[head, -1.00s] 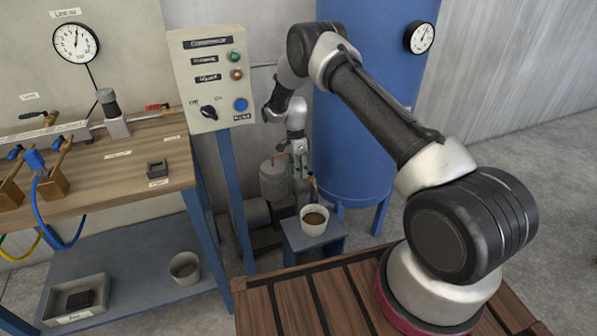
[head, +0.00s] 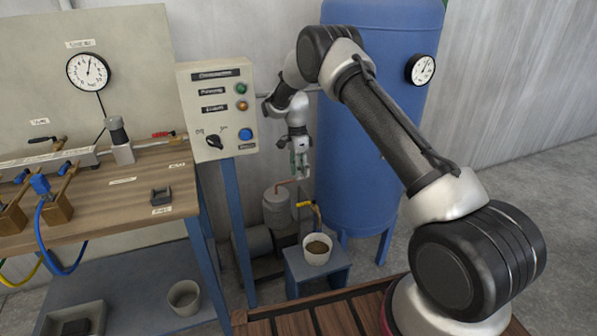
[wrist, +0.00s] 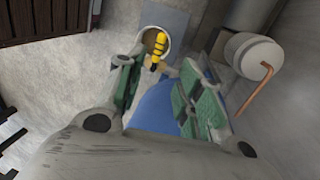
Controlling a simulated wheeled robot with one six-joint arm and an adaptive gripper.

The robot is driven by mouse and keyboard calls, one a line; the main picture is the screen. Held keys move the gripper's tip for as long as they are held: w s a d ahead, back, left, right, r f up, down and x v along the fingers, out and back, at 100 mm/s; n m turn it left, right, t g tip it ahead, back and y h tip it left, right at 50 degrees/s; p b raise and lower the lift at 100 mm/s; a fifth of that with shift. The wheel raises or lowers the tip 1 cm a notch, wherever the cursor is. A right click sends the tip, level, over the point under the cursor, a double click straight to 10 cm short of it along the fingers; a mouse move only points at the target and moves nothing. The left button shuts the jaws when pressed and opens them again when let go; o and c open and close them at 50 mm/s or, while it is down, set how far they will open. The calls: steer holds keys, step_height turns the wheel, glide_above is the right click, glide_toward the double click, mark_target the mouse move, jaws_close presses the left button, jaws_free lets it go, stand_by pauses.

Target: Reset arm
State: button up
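My gripper (head: 299,165) hangs in the air beside the right edge of the control panel (head: 219,112), in front of the blue tank (head: 372,130). In the wrist view the two green-padded fingers (wrist: 157,97) stand apart with nothing held between them. Beyond the fingertips are a yellow handle (wrist: 158,48) and a white bucket (wrist: 147,40). In the head view the bucket (head: 317,249) stands on a small blue stool, below my gripper and apart from it.
A workbench (head: 125,190) with hoses, clamps and a gauge (head: 88,71) stands at the left. A grey pump unit (head: 276,207) with a copper pipe sits low between panel and tank. A slatted wooden platform (head: 300,320) is in front. Open floor lies at the right.

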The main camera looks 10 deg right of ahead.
steer(key=s+d+n+g, duration=0.1)
steer(key=s+d+n, duration=0.1)
steer(key=s+n, duration=0.55)
steer(key=s+d+r+n, duration=0.35)
steer(key=s+r, duration=0.35)
steer(key=r, duration=0.3)
steer(key=s+d+r+n, duration=0.2)
steer(key=s+r+n, duration=0.2)
steer(key=s+r, duration=0.45)
steer(key=s+d+r+n+t, duration=0.1)
steer(key=s+d+r+t, duration=0.2)
steer(key=s+r, duration=0.5)
steer(key=s+d+r+t, duration=0.3)
steer(key=s+r, duration=0.5)
steer(key=s, duration=0.5)
steer(key=shift+s+r+n+t, duration=0.15)
steer(key=shift+s+n+t, duration=0.25)
steer(key=shift+t, duration=0.4)
